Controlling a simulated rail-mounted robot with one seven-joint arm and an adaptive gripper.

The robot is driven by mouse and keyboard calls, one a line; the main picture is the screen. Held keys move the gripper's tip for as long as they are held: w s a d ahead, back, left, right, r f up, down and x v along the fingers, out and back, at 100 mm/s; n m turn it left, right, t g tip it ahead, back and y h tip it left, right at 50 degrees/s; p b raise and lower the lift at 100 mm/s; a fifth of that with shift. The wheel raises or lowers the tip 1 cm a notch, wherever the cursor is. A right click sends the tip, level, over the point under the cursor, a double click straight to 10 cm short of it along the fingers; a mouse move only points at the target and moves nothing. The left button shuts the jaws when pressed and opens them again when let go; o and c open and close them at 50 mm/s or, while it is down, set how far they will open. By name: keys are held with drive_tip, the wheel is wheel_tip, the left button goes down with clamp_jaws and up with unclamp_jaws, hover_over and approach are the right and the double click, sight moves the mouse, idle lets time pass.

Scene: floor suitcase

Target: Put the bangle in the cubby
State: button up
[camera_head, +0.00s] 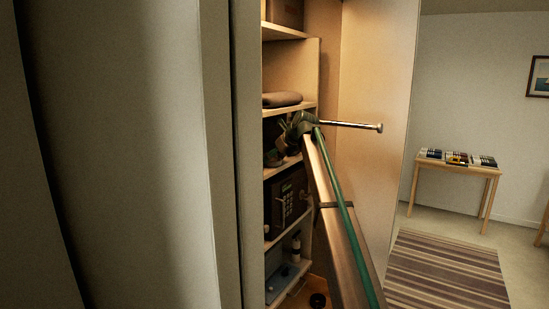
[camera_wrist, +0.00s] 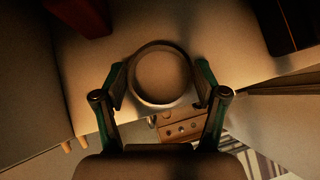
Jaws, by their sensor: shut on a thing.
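The bangle (camera_wrist: 133,80) is a plain round ring in the wrist view. My gripper (camera_wrist: 160,84) is shut on it, one finger at each side, and a pale surface shows through the ring. In the head view my gripper (camera_head: 287,138) is at the front of a shelf compartment of the open wooden cabinet (camera_head: 376,80). This compartment lies below the shelf with a folded brown cloth (camera_head: 282,99) and above a dark keypad safe (camera_head: 290,199). I cannot make out the bangle clearly there, as the gripper and dark shapes overlap. Which compartment is the cubby is not marked.
A metal rod (camera_head: 350,125) sticks out to the right of my gripper. A pale panel (camera_head: 217,150) stands close on the left. A lower compartment (camera_head: 284,272) holds small items. A table with books (camera_head: 457,165) and a striped rug (camera_head: 445,270) are at right.

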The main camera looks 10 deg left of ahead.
drive_tip(key=shift+f, duration=0.1)
drive_tip(key=o, duration=1)
drive_tip(key=shift+d, duration=0.1)
